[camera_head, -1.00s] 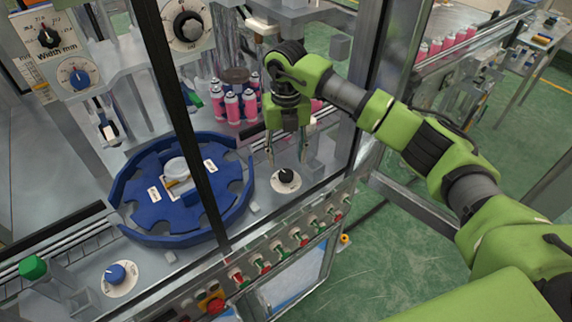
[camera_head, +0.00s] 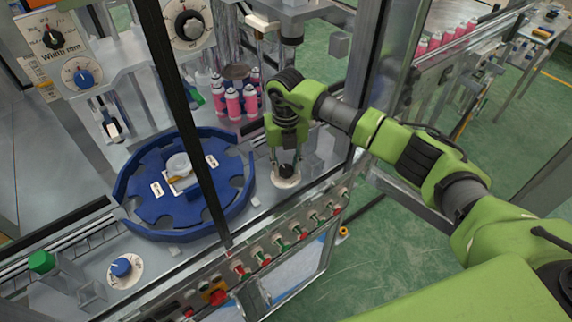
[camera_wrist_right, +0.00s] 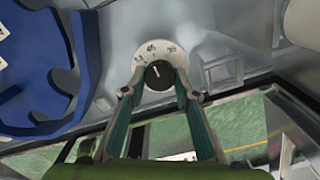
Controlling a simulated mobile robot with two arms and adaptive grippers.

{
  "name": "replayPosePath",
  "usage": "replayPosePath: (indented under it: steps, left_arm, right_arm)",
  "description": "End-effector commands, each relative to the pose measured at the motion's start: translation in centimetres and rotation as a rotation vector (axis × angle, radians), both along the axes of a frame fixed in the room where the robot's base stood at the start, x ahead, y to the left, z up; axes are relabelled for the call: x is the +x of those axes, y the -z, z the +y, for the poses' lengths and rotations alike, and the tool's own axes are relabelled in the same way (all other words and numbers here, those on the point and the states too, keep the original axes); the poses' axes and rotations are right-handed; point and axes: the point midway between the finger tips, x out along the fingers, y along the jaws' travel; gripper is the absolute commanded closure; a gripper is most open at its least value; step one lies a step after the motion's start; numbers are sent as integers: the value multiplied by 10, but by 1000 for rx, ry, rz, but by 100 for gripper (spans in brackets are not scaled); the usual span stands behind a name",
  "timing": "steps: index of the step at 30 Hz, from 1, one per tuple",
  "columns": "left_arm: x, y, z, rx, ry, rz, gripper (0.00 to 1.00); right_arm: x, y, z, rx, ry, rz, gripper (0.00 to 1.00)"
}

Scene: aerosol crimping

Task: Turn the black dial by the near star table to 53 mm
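The black dial (camera_head: 286,171) sits on a white round scale plate on the machine deck, to the right of the blue star table (camera_head: 128,196). In the right wrist view the dial (camera_wrist_right: 159,74) shows with a light pointer line and scale marks; the numbers are too small to read surely. My right gripper (camera_head: 286,170) points down over the dial. In the wrist view its two fingers (camera_wrist_right: 160,96) stand apart, one on each side of the dial, with gaps visible. My left gripper is not in view.
A blue dial (camera_head: 121,268) and a green knob (camera_head: 41,262) are at the front left. A dark frame post (camera_head: 185,120) crosses the view. Pink cans (camera_head: 234,102) stand behind the star table. A row of buttons (camera_head: 280,244) lines the front edge.

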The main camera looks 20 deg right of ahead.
Motion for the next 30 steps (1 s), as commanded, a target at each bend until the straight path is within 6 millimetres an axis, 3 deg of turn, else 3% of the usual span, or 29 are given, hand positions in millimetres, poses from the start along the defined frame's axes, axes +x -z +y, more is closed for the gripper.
replayPosePath:
  steps: [11, 30]
  left_arm:
    - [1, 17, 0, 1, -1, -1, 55]
    - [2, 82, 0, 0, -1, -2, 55]
  right_arm:
    - [1, 3, -1, 0, -85, -3, 93]
    - [2, 2, 0, 0, -561, -5, 93]
